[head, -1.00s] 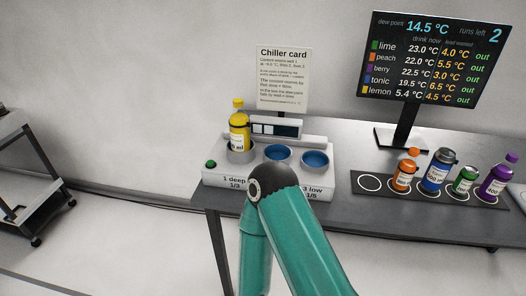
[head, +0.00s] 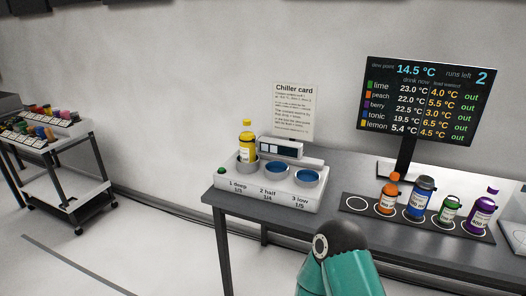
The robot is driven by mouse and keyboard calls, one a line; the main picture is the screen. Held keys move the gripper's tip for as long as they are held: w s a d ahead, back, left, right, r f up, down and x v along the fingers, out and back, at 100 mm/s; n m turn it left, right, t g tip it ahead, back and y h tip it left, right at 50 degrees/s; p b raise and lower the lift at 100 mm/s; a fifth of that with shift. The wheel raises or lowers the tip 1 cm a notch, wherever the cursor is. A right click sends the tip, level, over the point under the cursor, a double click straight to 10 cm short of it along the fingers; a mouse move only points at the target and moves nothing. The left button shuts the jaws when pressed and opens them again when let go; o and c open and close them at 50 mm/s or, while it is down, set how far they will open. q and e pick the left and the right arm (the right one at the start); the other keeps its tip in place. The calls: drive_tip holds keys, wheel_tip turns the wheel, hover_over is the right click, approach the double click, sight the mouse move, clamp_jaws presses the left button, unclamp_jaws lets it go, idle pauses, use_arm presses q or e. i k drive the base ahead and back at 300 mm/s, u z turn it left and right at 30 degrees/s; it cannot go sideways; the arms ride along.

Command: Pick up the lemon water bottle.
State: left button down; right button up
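The lemon water bottle (head: 247,143) is yellow with a yellow cap and a pale label. It stands upright in the left well, marked "1 deep", of the white chiller (head: 262,196) on the grey table. The well hides its lower part. A teal arm link of mine with a dark joint is at the bottom, right of centre, in front of the table edge and apart from the bottle. Neither of my grippers shows in the head view.
The chiller's other two blue wells (head: 307,177) are empty. Orange, blue, green and purple bottles stand on a dark tray (head: 357,204) with one empty ring at its left. A screen (head: 417,100) stands behind them. A cart (head: 92,185) is at far left; the floor between is clear.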

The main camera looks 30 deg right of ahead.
sight(248, 139)
drive_tip(key=z, duration=0.55)
drive_tip(key=i, duration=1)
